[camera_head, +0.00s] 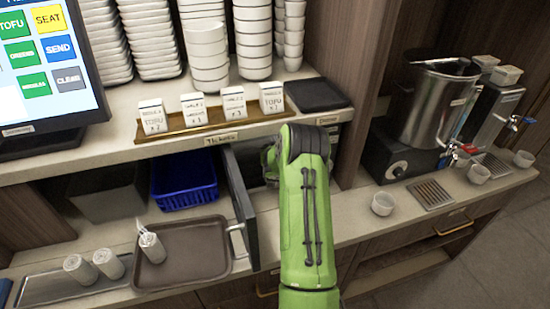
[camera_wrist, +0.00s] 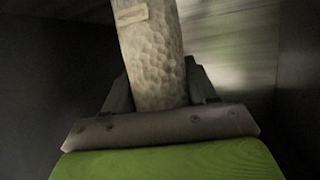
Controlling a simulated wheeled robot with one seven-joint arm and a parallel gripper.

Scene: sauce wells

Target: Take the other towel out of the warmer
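The warmer stands under the counter with its dark door (camera_head: 238,205) swung open. My arm reaches into it, and the gripper is hidden inside in the head view. In the wrist view my gripper (camera_wrist: 160,88) has a finger against each side of a pale, dimpled rolled towel (camera_wrist: 150,45) with a light band. The towel is slightly tilted, runs away from the palm and is still within the dark interior. Another rolled towel (camera_head: 152,247), with steam-like wisps above it, stands on the brown tray (camera_head: 205,262) left of the door.
A blue basket (camera_head: 185,183) sits in the shelf left of the door. Ticket holders (camera_head: 193,108) stand above the warmer. Cups and a metal pot (camera_head: 437,103) are on the right. The brown tray has bare room.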

